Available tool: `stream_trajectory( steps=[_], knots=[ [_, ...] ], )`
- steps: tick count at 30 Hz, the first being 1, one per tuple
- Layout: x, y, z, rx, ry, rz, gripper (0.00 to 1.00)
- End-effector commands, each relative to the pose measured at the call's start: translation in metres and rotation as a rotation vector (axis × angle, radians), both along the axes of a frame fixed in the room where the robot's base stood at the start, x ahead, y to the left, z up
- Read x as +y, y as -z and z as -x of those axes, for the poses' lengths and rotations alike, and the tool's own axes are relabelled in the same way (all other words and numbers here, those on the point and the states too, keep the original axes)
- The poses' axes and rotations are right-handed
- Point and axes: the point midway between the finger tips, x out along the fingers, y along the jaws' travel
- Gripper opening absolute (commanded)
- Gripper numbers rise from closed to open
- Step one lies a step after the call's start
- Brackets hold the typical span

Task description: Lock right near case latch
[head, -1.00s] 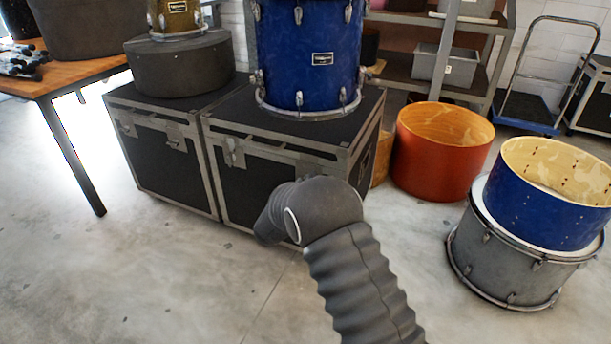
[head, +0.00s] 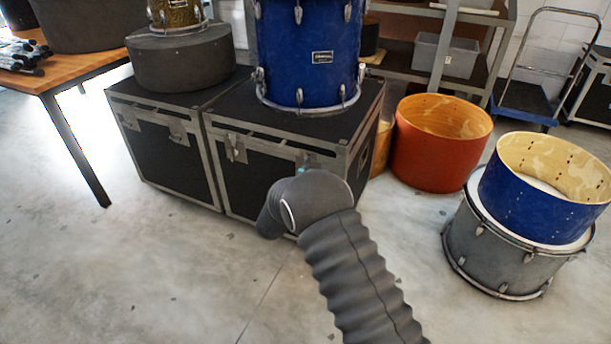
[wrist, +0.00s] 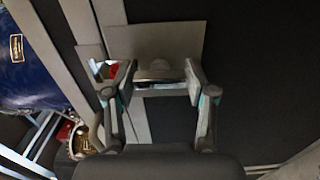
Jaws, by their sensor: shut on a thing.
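The near case (head: 275,170) is a black box with grey metal edging, at the centre of the head view. Its left latch (head: 236,148) shows on the front face. Its right latch is largely hidden behind my arm there. In the wrist view, the right latch (wrist: 160,72) is a grey metal plate with a raised piece between my fingertips. My gripper (wrist: 160,78) is shut on this latch piece, one finger on each side. Whether the latch is fastened cannot be told. My fingers are mostly hidden in the head view.
A blue drum (head: 308,50) stands on the case. A second black case (head: 165,155) adjoins it on the left. An orange drum shell (head: 440,150) and a grey drum (head: 500,250) with a blue shell stand right. The floor in front is clear.

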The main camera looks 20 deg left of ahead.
Motion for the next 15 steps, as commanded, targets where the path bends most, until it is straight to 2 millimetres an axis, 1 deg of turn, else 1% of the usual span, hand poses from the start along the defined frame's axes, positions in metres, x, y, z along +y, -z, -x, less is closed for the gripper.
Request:
stream_trajectory(
  steps=[7,15],
  knots=[
    [0.0014,-0.0009,-0.0003,0.004,-0.003,0.069,0.21],
    [0.0007,-0.0005,-0.0004,0.006,-0.002,0.084,0.21]
  ],
)
